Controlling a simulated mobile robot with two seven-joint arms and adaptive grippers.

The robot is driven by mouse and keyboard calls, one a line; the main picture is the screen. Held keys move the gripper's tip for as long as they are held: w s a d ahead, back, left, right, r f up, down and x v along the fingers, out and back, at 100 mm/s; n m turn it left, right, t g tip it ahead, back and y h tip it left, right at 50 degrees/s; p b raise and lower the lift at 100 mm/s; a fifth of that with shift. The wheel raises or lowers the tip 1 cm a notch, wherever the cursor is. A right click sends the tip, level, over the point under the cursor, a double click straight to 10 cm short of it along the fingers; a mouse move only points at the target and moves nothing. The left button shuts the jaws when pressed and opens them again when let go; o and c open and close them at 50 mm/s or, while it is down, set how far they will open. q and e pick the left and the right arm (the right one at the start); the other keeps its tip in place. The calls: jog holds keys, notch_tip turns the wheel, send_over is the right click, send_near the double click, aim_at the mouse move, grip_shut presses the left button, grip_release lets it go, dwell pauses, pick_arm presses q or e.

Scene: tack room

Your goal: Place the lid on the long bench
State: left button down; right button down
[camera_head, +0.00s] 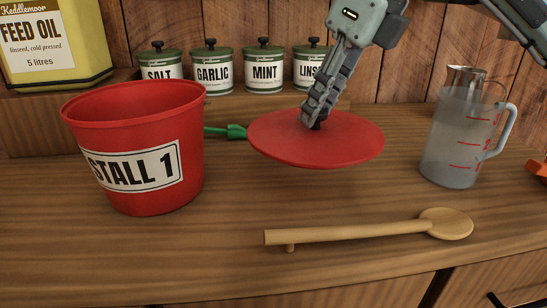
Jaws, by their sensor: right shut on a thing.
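A round red lid (316,145) is in the middle of the view, above the wooden bench (100,255). My right gripper (318,118) comes down from the upper right and is shut on the dark knob at the lid's centre. The lid is about level; whether its underside touches the bench top is hard to tell. A red bucket (150,112) labelled "STALL 1" stands open and upright to the left of the lid, apart from it. My left gripper is not in view.
A wooden spoon (345,232) lies in front of the lid. A measuring jug (455,140) stands at right. A green-ended item (235,131) is partly hidden behind the lid. Labelled canisters (265,72) and a feed oil tin (60,45) stand behind. The front left bench is clear.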

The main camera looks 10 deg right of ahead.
aim_at(320, 126)
notch_tip(320, 126, down, 3)
jog(key=shift+s+d+f, duration=0.1)
jog(key=shift+s+f, duration=0.05)
jog(key=shift+f, duration=0.4)
notch_tip(320, 126, down, 4)
jog(key=shift+r, duration=0.15)
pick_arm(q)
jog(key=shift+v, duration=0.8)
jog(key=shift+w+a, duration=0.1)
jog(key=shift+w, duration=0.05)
